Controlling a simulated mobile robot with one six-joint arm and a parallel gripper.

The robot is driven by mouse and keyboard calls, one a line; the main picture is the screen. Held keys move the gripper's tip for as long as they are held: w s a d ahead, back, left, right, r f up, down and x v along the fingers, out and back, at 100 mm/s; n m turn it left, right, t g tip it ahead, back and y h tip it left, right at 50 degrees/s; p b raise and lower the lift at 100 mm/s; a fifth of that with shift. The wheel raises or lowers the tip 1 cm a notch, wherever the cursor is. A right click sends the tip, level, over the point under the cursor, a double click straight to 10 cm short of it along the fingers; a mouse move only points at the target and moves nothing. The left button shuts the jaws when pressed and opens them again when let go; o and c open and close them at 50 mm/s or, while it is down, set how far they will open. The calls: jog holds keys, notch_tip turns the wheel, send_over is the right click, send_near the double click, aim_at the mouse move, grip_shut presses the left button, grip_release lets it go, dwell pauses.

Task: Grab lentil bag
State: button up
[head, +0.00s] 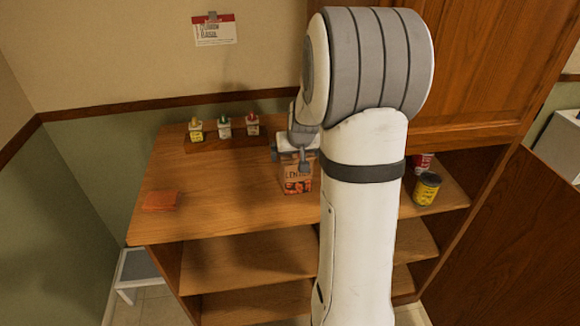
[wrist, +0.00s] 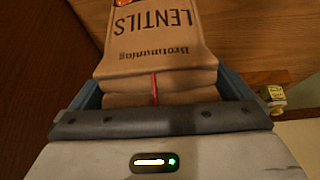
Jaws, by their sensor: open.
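The lentil bag (head: 297,180) is a brown paper bag with "LENTILS" printed on it, standing on the wooden counter. In the wrist view the bag (wrist: 158,45) fills the upper middle, its label upside down and a red line running down its folded top. My gripper (head: 292,158) is at the bag's top in the head view. In the wrist view the blue-grey fingers of my gripper (wrist: 165,88) lie on either side of the folded top, and the jaws are open. My arm hides the counter to the right of the bag.
Three small bottles (head: 224,127) stand on a wooden rack at the back of the counter. An orange-brown cloth or pad (head: 160,201) lies at the left front. A yellow can (head: 427,188) stands to the right of my arm. The counter between pad and bag is clear.

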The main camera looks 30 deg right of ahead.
jog(key=shift+w+f, duration=0.1)
jog(key=shift+f, duration=0.05)
jog(key=shift+c, duration=0.4)
jog(key=c, duration=0.9)
jog(key=shift+c, duration=0.3)
